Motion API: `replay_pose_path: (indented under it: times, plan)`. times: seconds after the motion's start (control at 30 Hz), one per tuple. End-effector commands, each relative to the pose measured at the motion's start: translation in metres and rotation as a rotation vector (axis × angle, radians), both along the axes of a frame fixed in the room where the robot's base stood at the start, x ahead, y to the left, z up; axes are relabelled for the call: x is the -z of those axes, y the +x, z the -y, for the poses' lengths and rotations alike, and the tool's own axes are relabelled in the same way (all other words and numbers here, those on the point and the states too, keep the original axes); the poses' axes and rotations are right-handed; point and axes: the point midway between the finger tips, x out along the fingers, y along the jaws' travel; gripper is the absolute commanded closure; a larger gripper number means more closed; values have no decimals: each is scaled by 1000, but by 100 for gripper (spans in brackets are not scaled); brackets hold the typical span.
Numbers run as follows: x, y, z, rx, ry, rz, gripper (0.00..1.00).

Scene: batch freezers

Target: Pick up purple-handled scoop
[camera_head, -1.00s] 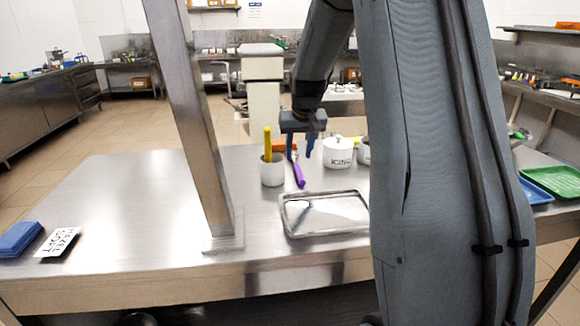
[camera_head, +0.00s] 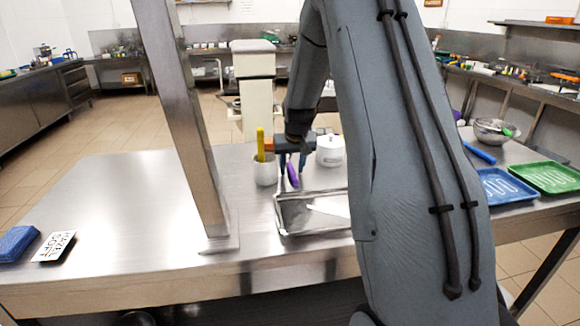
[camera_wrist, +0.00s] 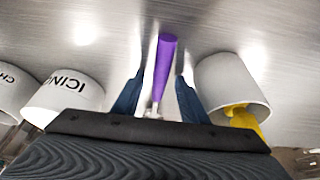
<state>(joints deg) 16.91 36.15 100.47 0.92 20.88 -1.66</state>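The purple-handled scoop shows its purple handle (camera_head: 292,174) in the head view, on the steel table behind the metal tray. In the wrist view the purple handle (camera_wrist: 165,62) points away from my gripper, with a short bit of metal at its near end. The rest of the scoop is hidden behind my gripper. My gripper (camera_head: 292,164) is open, low over the table. In the wrist view its two blue fingers (camera_wrist: 158,98) stand on either side of the scoop, with gaps between them and the handle.
A white cup (camera_head: 265,173) with a yellow-handled tool (camera_head: 260,145) stands close on the left. A white icing pot (camera_head: 330,152) stands on the right. The metal tray (camera_head: 283,233) lies in front. Blue (camera_head: 515,188) and green (camera_head: 545,176) trays are far right.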

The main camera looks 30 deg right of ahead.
Motion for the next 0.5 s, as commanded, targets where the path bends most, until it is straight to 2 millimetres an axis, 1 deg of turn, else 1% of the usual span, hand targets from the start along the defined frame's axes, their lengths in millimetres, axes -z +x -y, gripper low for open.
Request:
replay_pose_path:
  times: [0.37, 0.4, 0.47, 0.5]
  plan:
    - [1, 0, 0, 0, 0, 0, 61]
    - [1, 0, 0, 0, 0, 0, 64]
    - [1, 0, 0, 0, 0, 0, 74]
    - [1, 0, 0, 0, 0, 0, 81]
